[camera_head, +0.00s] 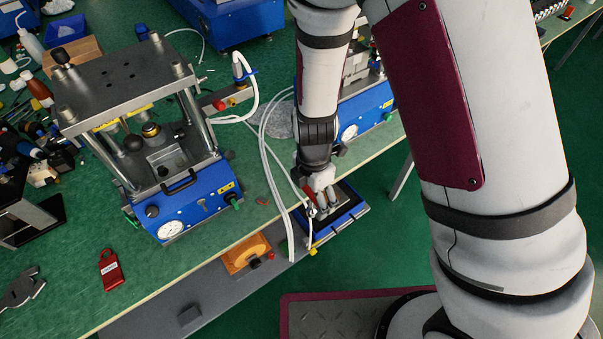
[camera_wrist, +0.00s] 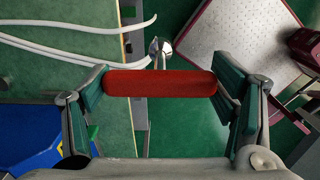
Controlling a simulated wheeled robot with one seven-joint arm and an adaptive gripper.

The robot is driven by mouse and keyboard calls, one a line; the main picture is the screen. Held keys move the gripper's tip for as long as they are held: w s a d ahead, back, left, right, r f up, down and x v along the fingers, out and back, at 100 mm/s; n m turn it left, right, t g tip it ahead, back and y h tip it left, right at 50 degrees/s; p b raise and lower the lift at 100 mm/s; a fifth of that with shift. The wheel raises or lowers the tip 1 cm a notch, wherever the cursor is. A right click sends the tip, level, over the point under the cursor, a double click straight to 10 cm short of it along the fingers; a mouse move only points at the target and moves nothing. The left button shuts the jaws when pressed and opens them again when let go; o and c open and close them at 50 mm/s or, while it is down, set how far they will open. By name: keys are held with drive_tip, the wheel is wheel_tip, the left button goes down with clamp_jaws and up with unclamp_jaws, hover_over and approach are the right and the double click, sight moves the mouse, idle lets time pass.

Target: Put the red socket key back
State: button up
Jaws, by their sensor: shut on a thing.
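The red socket key (camera_wrist: 160,84) shows in the wrist view as a rounded red crossbar handle with a short metal shaft and a shiny metal end (camera_wrist: 158,50). My gripper (camera_wrist: 160,86) is shut on the handle, with one green-padded finger at each end of it. In the head view, my gripper (camera_head: 316,200) is low at the bench's front edge, right of the middle press. Only a bit of red shows between the fingers there. The key's lower end is hidden in the head view.
A blue press (camera_head: 185,207) stands left of my gripper, and another blue unit (camera_head: 367,112) stands behind. White hoses (camera_head: 277,185) run close beside my gripper. A red tag (camera_head: 110,270) lies on the green bench (camera_head: 65,235).

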drive_tip(key=shift+a+r, duration=0.2)
drive_tip(key=shift+r, duration=0.05)
drive_tip(key=shift+w+a+f+p, duration=0.25)
drive_tip(key=shift+w+a+f, duration=0.5)
drive_tip(key=shift+w, duration=1.75)
drive_tip(key=shift+w+a+f+p, duration=0.2)
drive_tip(key=shift+w+a+f, duration=0.6)
drive_tip(key=shift+w, duration=1.75)
drive_tip(key=shift+w+a+f+p, duration=0.25)
drive_tip(key=shift+w+a+f, duration=0.5)
drive_tip(key=shift+w, duration=1.75)
drive_tip(key=shift+d+f, duration=0.2)
drive_tip(key=o, duration=1.2)
drive_tip(key=shift+r, duration=0.1)
wheel_tip(320, 180, up, 12)
drive_tip(key=shift+s+b, duration=0.1)
drive_tip(key=shift+b, duration=0.5)
drive_tip(key=shift+r, duration=0.1)
